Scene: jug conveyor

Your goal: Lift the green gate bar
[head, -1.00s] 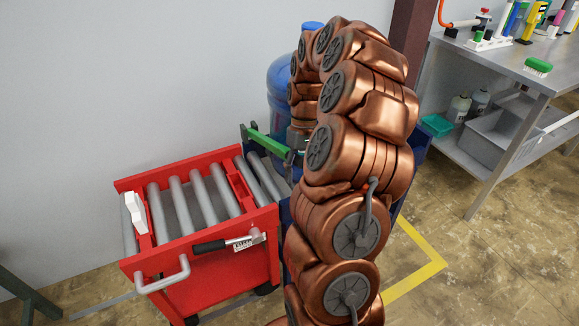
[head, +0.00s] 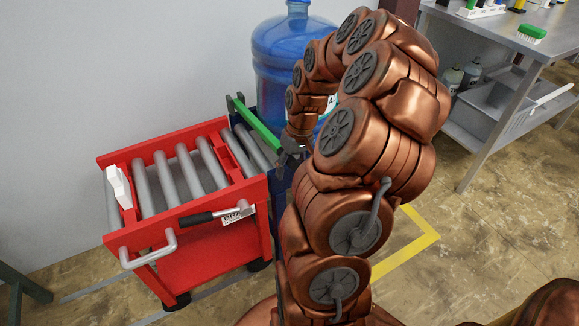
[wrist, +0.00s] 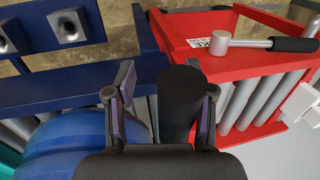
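The green gate bar (head: 258,127) lies across the far end of the red cart, between it and the blue jug (head: 290,55), and looks level. In the head view my gripper (head: 293,148) is at the bar's near end and mostly hidden by my arm. In the wrist view my gripper (wrist: 166,98) has its fingers spread, with a black cylinder (wrist: 183,90) between them. The cylinder lies close to the right finger, with a gap to the left one. It may be the bar's grip; I cannot tell whether it is touched. No green of the bar shows there.
The red roller cart (head: 215,259) with a black-handled lever (head: 205,216) stands left of my arm. A dark blue frame (wrist: 90,88) bears the jug. A grey workbench (head: 480,35) stands at the right. Open floor lies between bench and arm.

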